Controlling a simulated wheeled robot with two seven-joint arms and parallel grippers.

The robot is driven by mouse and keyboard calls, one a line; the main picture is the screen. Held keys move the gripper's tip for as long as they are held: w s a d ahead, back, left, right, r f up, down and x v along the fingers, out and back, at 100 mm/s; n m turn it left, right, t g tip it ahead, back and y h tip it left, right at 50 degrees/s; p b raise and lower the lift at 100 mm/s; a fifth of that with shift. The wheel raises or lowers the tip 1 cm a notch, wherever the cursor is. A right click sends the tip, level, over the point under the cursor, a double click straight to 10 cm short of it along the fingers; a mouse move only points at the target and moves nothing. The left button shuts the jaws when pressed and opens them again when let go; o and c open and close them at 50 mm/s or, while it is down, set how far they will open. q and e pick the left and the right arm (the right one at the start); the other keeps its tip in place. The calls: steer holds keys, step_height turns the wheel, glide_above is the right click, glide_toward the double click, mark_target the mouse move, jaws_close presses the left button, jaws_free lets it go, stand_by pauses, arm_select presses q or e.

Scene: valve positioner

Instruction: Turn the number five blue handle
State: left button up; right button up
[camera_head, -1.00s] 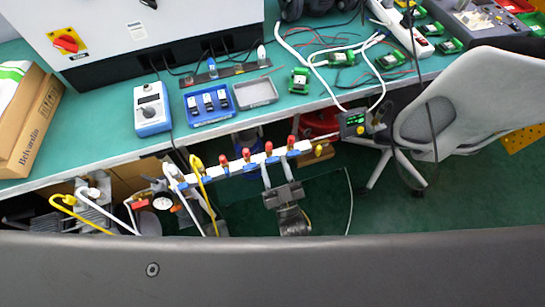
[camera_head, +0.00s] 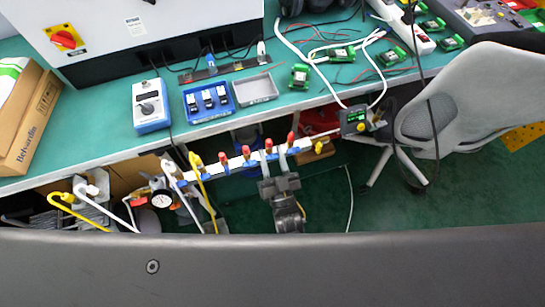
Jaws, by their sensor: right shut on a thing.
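A white valve manifold (camera_head: 238,163) runs along below the table's front edge, with red-topped valves and small blue handles on it. The blue handle (camera_head: 273,157) near its right end lies between the fingers of my right gripper (camera_head: 274,162). The gripper reaches up from below and is shut on this handle; the fingers partly hide it. No number can be read on the handles, so I cannot tell which is number five. My left gripper does not show.
A green-topped table (camera_head: 105,130) holds a blue meter (camera_head: 151,105), a blue tray (camera_head: 207,118) and a grey tray (camera_head: 256,102). A small black display device (camera_head: 355,120) sits right of the manifold. A pressure gauge (camera_head: 162,201) and hoses are at left, a grey chair (camera_head: 465,100) at right.

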steer(key=shift+f+m+h, duration=0.15)
steer(key=shift+m+h, duration=0.25)
steer(key=shift+m, duration=0.3)
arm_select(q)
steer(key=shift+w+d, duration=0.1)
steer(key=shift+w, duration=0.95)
arm_select(e)
steer(key=o, duration=0.7)
